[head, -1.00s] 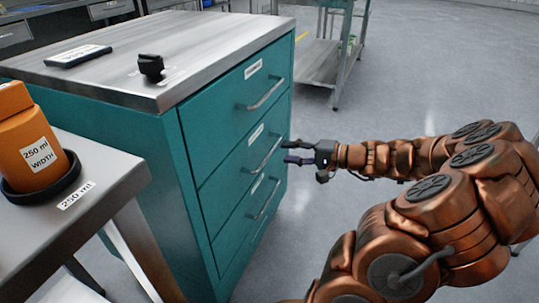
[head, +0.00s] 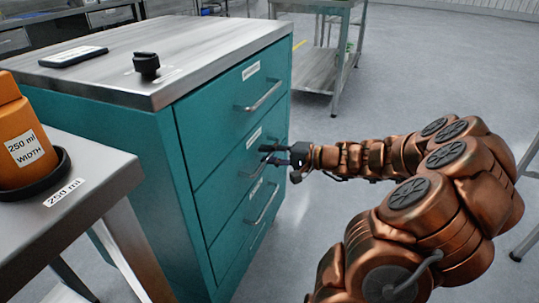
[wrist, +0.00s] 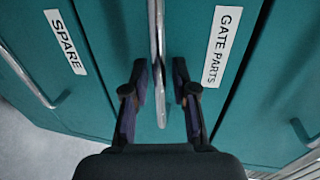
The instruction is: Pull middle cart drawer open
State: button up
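The teal cart (head: 140,140) has a front of stacked drawers. Its middle drawer (head: 222,183) is shut, and in the wrist view a label (wrist: 221,46) on it reads "GATE PARTS". My gripper (head: 268,155) is at this drawer's bar handle, partly covering it in the head view. In the wrist view my gripper (wrist: 161,82) is open, one finger on each side of the handle (wrist: 158,60). A gap shows between each finger and the bar.
The top drawer (head: 225,105) and the lower drawer (head: 240,225) are shut. A side table (head: 110,165) with an orange container (head: 22,140) stands at left. A black knob (head: 147,65) sits on the cart top.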

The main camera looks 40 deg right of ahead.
grip_shut()
dwell(0.4)
